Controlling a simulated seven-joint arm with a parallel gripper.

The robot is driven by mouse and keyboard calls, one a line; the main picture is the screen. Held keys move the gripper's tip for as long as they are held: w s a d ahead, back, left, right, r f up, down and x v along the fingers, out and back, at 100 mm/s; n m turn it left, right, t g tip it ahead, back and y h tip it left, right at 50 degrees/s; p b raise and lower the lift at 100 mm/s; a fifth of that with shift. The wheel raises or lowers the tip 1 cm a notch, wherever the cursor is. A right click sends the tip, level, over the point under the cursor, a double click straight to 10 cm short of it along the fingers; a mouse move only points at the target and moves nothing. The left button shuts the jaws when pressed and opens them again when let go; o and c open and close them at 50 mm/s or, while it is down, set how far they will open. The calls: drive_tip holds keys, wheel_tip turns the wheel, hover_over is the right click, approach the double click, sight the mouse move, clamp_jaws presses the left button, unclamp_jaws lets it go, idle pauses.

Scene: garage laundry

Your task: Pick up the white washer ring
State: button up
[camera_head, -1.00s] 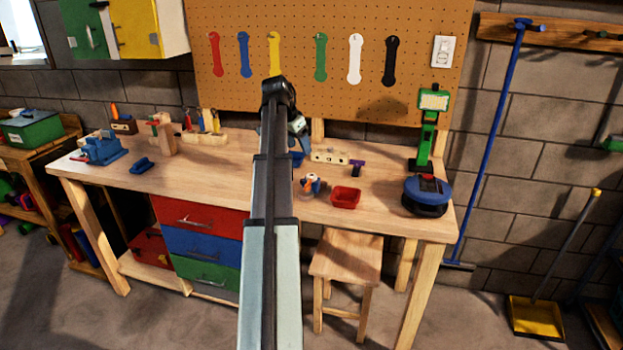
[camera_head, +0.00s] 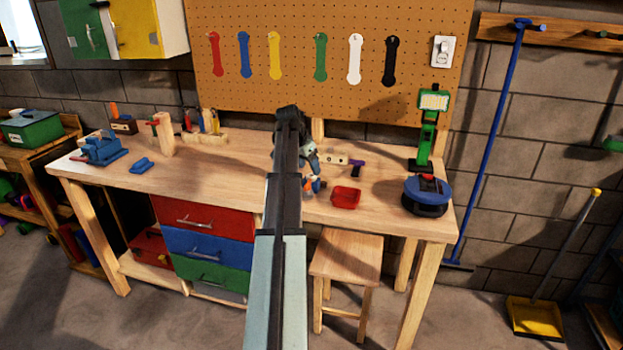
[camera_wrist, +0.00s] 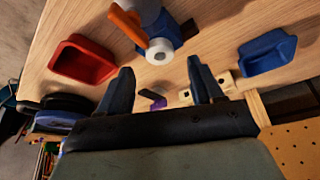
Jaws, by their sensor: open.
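A white ring with a dark centre, likely the white washer ring (camera_wrist: 159,51), shows in the wrist view beside an orange part (camera_wrist: 128,24) and a grey body. My gripper (camera_wrist: 162,84) is open, with its two dark fingers apart and nothing between them. The ring lies beyond the fingertips, roughly in line with the gap. In the head view my gripper (camera_head: 310,158) is over the workbench, partly hidden by my arm.
A red tray (camera_head: 345,196) is right of the gripper on the workbench (camera_head: 225,172). A blue tray (camera_wrist: 267,53) shows in the wrist view. A block with holes (camera_head: 333,158) and a purple item (camera_head: 356,167) are close by. A blue round device (camera_head: 427,195) stands farther right.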

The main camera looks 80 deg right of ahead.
sight(311, 177)
drive_tip(key=shift+x, duration=1.85)
drive_tip(key=shift+d, duration=0.1)
drive_tip(key=c, duration=1.1)
drive_tip(key=shift+r, duration=0.15)
